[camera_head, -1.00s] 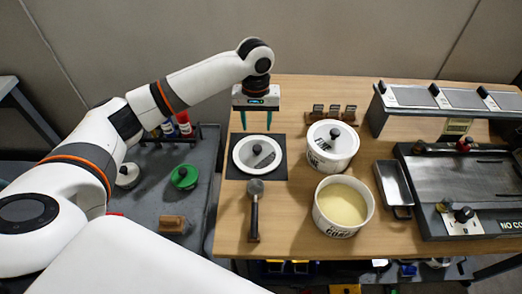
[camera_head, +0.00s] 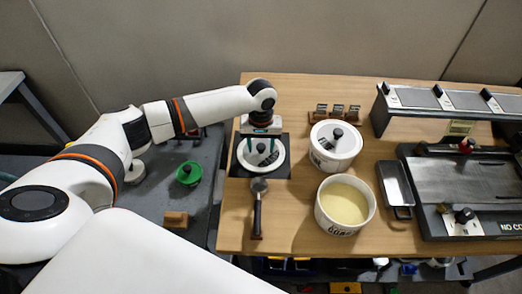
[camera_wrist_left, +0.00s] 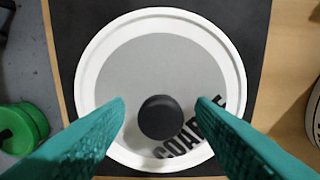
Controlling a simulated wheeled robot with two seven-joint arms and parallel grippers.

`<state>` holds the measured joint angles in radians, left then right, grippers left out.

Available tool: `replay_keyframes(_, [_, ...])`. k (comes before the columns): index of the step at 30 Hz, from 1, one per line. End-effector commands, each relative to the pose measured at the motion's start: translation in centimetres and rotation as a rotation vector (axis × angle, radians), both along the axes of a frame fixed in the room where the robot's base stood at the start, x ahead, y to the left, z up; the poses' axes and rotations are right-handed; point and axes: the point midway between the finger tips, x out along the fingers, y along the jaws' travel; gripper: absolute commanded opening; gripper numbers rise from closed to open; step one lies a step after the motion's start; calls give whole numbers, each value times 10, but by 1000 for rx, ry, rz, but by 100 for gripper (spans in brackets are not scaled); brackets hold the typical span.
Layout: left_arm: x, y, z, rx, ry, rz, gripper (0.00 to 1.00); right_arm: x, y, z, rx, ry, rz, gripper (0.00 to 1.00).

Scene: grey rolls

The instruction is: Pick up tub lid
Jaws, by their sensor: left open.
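The tub lid (camera_head: 272,164) is a round white lid with a grey middle and a dark knob, lying on a black mat (camera_head: 240,171) on the wooden table. In the left wrist view the lid (camera_wrist_left: 160,65) shows its black knob (camera_wrist_left: 160,117) and part of the word COARSE. My left gripper (camera_head: 261,150) points down over the lid. Its green fingers (camera_wrist_left: 160,112) are open, one on each side of the knob, with gaps between them and it. I cannot tell the exact height. My right gripper is not in view.
An open tub (camera_head: 344,204) with pale contents and a lidded tub (camera_head: 335,146) stand to the right. A scoop-like tool (camera_head: 258,208) lies just in front of the mat. A metal tray (camera_head: 396,184) and a machine (camera_head: 465,185) are farther right.

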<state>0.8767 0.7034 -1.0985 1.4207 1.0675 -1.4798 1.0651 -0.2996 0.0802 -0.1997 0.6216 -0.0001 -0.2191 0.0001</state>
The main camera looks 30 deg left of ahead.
Motion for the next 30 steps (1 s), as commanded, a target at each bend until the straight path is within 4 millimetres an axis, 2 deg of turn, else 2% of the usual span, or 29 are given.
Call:
replay_keyframes(1, [0, 0, 0, 0, 0, 0, 50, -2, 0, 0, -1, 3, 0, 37])
replay_keyframes(9, [0, 0, 0, 0, 0, 0, 6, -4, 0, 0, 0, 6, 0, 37])
replay_keyframes(10, [0, 0, 1, -1, 0, 0, 4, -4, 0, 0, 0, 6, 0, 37])
replay_keyframes(17, [0, 0, 2, 0, -1, 0, 4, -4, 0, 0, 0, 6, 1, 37])
replay_keyframes(20, [1, -1, 12, -2, -3, -1, 4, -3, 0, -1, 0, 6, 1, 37])
replay_keyframes(30, [1, 0, 77, -1, -3, 0, 4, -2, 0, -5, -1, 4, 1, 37])
